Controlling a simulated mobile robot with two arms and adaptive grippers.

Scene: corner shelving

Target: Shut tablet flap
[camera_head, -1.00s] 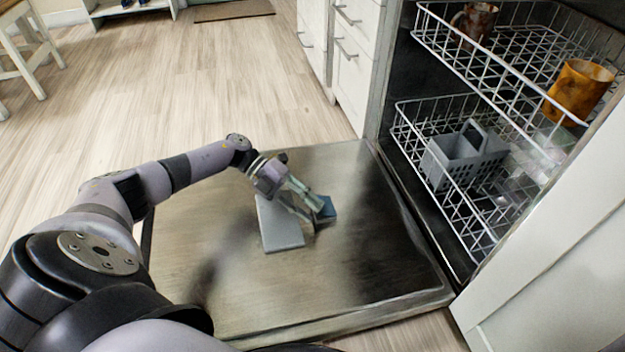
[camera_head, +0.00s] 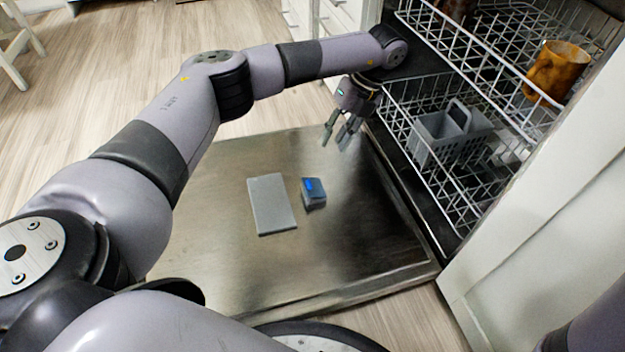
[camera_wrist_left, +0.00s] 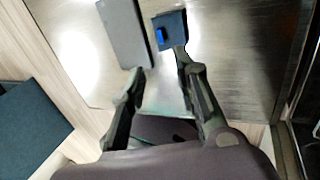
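The tablet dispenser lies on the inside of the lowered dishwasher door. Its grey rectangular plate (camera_head: 271,204) lies beside a small dark blue square part (camera_head: 314,199) with a bright blue patch on top. I cannot tell which of the two is the flap, or whether it is fully latched. Both also show in the left wrist view, the grey plate (camera_wrist_left: 124,32) left of the blue part (camera_wrist_left: 175,27). My left gripper (camera_head: 336,140) is open and empty, above the door and apart from both parts. Its fingers (camera_wrist_left: 157,72) are spread in the wrist view. My right gripper is out of view.
The open dishwasher door (camera_head: 225,260) is otherwise bare. The lower rack (camera_head: 460,195) with a grey cutlery basket (camera_head: 432,143) is close right of my left gripper. An orange mug (camera_head: 557,70) stands in the upper rack. A white panel (camera_head: 540,240) is at right.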

